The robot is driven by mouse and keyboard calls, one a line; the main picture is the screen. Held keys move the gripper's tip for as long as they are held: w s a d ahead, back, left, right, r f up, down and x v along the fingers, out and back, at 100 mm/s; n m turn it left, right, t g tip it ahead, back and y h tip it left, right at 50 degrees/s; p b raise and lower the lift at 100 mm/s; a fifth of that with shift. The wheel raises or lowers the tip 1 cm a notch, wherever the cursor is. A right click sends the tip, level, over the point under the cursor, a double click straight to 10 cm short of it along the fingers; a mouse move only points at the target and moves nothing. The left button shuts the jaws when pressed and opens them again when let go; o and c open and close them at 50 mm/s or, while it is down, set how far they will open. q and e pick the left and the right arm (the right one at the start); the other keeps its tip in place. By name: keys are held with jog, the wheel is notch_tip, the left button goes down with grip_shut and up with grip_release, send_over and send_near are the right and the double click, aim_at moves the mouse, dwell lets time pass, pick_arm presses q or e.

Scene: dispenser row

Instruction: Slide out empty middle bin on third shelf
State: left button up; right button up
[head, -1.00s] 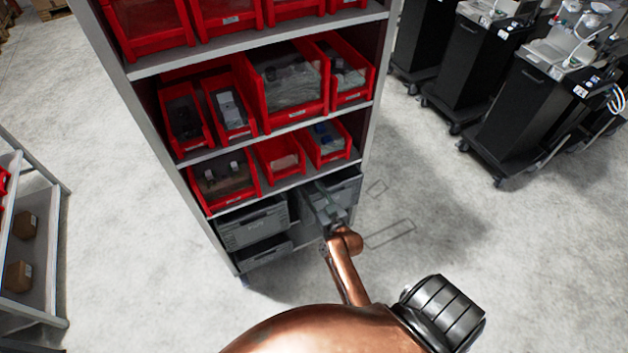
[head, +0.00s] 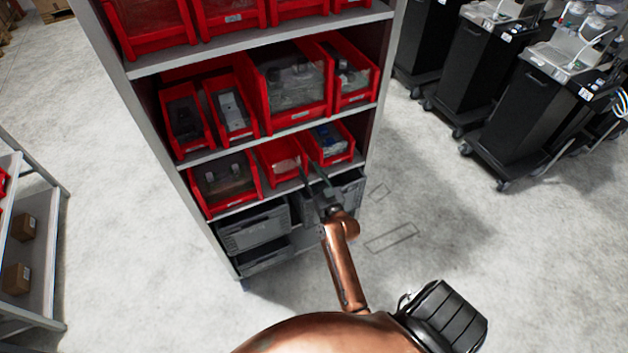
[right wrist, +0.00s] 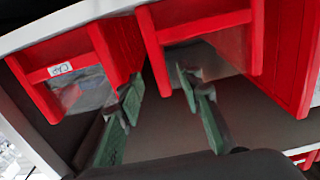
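The middle bin (head: 283,157) on the third shelf is a small red bin with a pale front. I see no items in it, though its inside is only partly visible. My right gripper (head: 312,172) is in front of the third shelf, near the lower right of this bin. Its two fingers are apart with nothing between them, and they also show in the right wrist view (right wrist: 158,88). Red bins are close behind the fingertips there; I cannot tell whether they touch. My left gripper is not in view.
A larger red bin (head: 224,182) is on the left of the third shelf, and a red bin with blue contents (head: 333,143) is on the right. Grey crates (head: 254,230) fill the space below. Black carts (head: 520,115) stand at the right. The floor between is clear.

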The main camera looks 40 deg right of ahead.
jog(key=shift+x, duration=1.25)
jog(key=shift+c, duration=0.2)
grip_shut()
